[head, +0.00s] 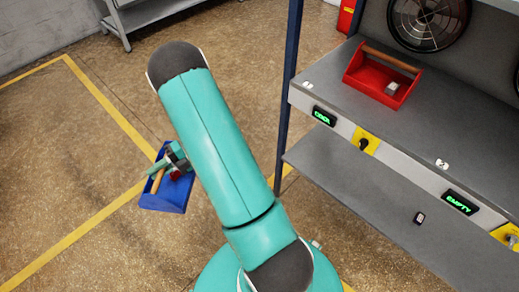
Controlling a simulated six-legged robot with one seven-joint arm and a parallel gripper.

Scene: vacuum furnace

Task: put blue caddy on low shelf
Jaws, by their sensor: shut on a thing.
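The blue caddy (179,202) is a small open tray with a wooden handle, at the left of my teal arm in the head view. My gripper (160,177) is at the caddy's handle and shut on it, partly hidden behind the arm. The low shelf (345,185) is the grey lower board of the rack at the right. A small dark object (419,218) lies on it, and the rest of its visible surface is bare.
A red caddy (364,74) with a wooden handle stands on the upper shelf (438,118). A dark blue rack post (288,90) stands between my arm and the shelves. Green displays and yellow switch plates line the upper shelf's front. The floor at left is open.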

